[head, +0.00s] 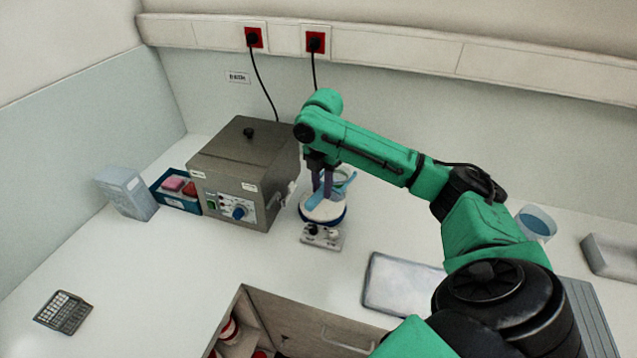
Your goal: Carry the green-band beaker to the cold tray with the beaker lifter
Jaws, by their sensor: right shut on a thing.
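My right arm reaches in from the right, and its gripper (323,186) points down above a small hotplate (321,236) with a round white top. It is shut on a light blue tool, which looks like the beaker lifter (312,198). A clear beaker with a green tint at its rim (345,172) stands just behind the fingers, at the hotplate's top. It is partly hidden, and I cannot tell whether the lifter grips it. A flat pale tray (388,285), likely the cold tray, lies on the bench to the right, partly behind my arm. My left gripper is not in view.
A steel bath box (243,165) stands close left of the hotplate. Further left are a blue bin (176,202) and a pale box (126,190). A calculator (64,312) lies front left. Another beaker (536,222) stands right of my arm. An open cupboard (262,318) is in front.

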